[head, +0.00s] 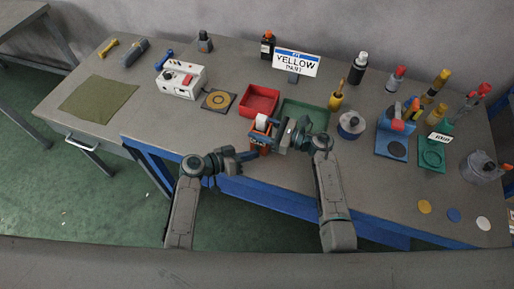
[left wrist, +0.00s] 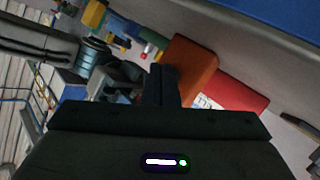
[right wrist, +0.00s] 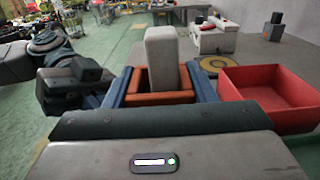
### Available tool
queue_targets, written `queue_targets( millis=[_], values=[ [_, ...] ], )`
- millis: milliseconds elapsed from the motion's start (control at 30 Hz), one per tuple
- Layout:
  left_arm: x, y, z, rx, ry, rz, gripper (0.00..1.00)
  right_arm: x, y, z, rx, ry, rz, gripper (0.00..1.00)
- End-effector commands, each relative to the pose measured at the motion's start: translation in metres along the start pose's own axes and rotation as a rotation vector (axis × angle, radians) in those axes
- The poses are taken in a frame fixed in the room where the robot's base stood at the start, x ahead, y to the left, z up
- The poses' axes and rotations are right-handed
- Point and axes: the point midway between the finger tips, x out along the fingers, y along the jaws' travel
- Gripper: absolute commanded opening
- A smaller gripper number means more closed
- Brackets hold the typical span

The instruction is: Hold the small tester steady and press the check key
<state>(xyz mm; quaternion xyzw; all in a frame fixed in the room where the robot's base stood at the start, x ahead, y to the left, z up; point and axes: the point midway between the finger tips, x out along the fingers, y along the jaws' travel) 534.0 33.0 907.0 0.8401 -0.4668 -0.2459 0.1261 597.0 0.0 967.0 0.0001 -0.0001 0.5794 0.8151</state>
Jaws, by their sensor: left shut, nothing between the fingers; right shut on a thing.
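The small tester (head: 261,128), an orange body with a pale grey block on top, is held up at the table's front edge. My right gripper (head: 266,131) is shut on it. In the right wrist view the grey block (right wrist: 161,58) and orange frame (right wrist: 150,97) sit between my blue fingers. My left gripper (head: 250,155) is shut and empty, just left of the tester's lower part. In the left wrist view its closed fingertips (left wrist: 158,72) are beside the orange body (left wrist: 190,66); I cannot tell whether they touch. I cannot make out the check key.
A red tray (head: 273,90) and a green tray (head: 318,110) lie behind the tester. A white box with a red part (head: 180,92) and a round-marked pad (head: 228,108) are to the left.

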Motion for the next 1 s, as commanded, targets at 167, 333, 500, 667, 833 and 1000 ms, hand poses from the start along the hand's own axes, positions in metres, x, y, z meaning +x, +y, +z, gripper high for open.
queue_targets(
  millis=[167, 333, 500, 667, 833, 1000],
  values=[
    [-0.005, 0.004, 0.004, -0.001, -0.001, 0.000, 0.00, 0.000, 0.000, -0.001, 0.002, 0.000, 0.000, 0.23],
    [-0.006, 0.004, 0.004, -0.001, -0.001, 0.000, 0.00, 0.000, 0.000, -0.001, 0.001, 0.000, 0.000, 0.23],
    [-0.008, 0.005, 0.006, -0.001, -0.002, 0.000, 0.00, 0.000, 0.000, -0.001, 0.001, 0.001, 0.000, 0.23],
    [-0.018, 0.013, 0.015, -0.001, -0.003, -0.001, 0.00, 0.000, 0.000, -0.001, 0.001, 0.001, 0.000, 0.23],
    [-0.030, 0.022, 0.023, -0.001, -0.002, 0.000, 0.00, 0.000, 0.000, -0.001, 0.001, 0.001, 0.000, 0.23],
    [-0.039, 0.028, 0.029, -0.001, -0.001, 0.000, 0.00, 0.000, 0.000, -0.001, 0.001, 0.001, 0.000, 0.23]
  ],
)
